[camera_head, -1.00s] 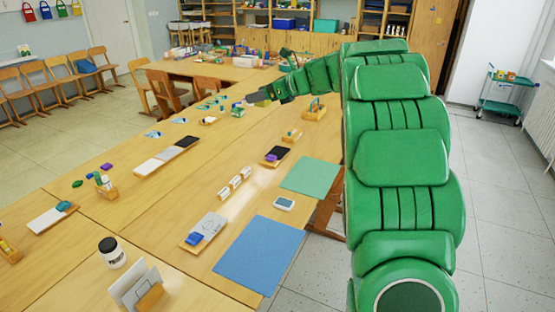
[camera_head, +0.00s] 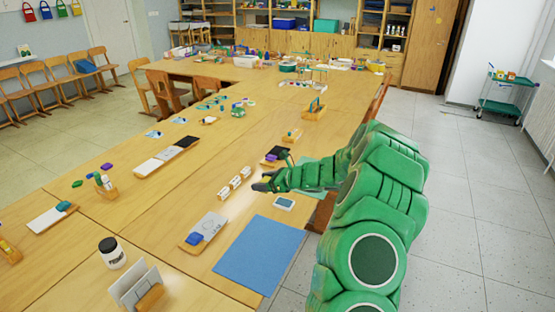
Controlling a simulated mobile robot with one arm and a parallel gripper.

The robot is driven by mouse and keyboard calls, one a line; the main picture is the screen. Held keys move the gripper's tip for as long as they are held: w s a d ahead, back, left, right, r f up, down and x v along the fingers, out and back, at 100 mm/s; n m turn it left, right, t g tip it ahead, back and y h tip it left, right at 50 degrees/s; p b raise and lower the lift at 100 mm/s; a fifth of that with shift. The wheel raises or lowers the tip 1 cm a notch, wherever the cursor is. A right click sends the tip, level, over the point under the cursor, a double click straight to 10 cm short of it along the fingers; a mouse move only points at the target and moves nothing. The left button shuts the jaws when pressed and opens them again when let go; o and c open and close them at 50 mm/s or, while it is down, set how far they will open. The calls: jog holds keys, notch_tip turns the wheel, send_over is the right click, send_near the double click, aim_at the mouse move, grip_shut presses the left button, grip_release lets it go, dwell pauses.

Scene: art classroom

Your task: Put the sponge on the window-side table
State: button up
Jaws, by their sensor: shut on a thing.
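My gripper (camera_head: 263,184) is low over the near right part of the long wooden table (camera_head: 211,165), just right of a row of small white blocks. It is shut on a small yellowish thing (camera_head: 266,179), which looks like the sponge; the fingers and their dark tips hide most of it. I cannot tell if it touches the tabletop. No window shows, so I cannot tell which table part is the window-side one; a radiator (camera_head: 541,119) stands at the right wall.
A white jar (camera_head: 112,252) stands at the front left. A green trolley (camera_head: 503,95) stands at the right. The right floor is clear.

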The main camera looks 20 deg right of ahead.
notch_tip(320, 180, down, 3)
jog(key=shift+w+r, duration=0.1)
jog(key=shift+r, duration=0.1)
jog(key=w+d+f, duration=0.1)
jog(key=w+f, duration=0.4)
jog(key=w, duration=0.5)
send_over(259, 197)
jog(key=shift+s+f, duration=0.2)
jog(key=shift+f, duration=0.9)
jog(key=shift+s+f, duration=0.15)
jog(key=shift+f, duration=0.9)
jog(key=shift+f, duration=0.1)
jog(key=shift+w+f, duration=0.3)
jog(key=shift+f, duration=1.5)
jog(key=shift+f, duration=0.1)
jog(key=o, duration=1.1)
